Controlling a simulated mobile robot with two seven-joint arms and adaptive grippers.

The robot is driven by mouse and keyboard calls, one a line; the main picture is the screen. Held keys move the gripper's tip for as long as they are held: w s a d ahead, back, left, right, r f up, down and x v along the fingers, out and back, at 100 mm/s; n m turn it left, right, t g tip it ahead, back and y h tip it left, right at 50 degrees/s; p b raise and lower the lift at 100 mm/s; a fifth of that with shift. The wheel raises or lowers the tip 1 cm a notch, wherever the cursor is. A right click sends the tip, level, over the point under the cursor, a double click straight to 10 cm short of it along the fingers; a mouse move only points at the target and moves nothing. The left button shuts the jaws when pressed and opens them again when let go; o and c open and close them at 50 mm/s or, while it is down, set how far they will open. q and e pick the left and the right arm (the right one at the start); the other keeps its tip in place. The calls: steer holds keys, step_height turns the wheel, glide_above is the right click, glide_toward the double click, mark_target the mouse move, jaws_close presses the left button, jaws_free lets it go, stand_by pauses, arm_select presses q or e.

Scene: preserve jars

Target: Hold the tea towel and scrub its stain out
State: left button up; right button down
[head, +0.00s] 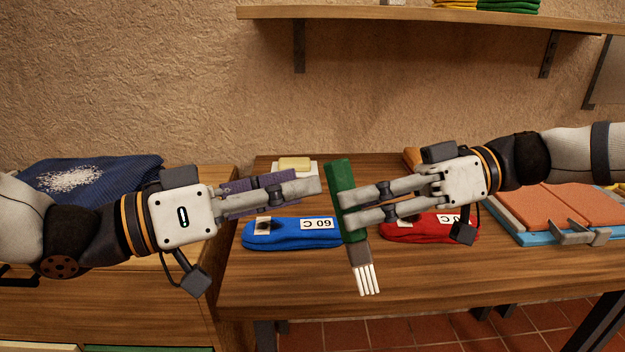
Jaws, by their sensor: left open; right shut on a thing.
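My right gripper (348,205) is shut on the green handle of a brush (340,175). The brush's white bristles (367,281) point down toward the table front. My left gripper (317,186) is open, its fingers reaching right toward the brush. Behind its fingers lies a purple woven cloth (238,186), partly hidden. A folded blue cloth (285,240) with a "60 C" tag and a dark spot lies below the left fingers. A folded red cloth (400,234) with a tag and a dark spot lies partly under my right gripper. I cannot tell which cloth is the tea towel.
A yellow soap bar (295,163) sits on a white dish at the back of the wooden table (300,285). A blue tray (548,237) with orange panels and a metal clip stands right. A speckled dark blue cloth (110,205) lies left. A shelf (380,15) hangs above.

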mark_target(333, 179)
arm_select(q)
steer(key=x, duration=0.6)
steer(key=shift+d, duration=0.1)
steer(key=shift+w, duration=0.1)
jaws_close()
arm_select(e)
steer(key=c, duration=1.2)
jaws_free()
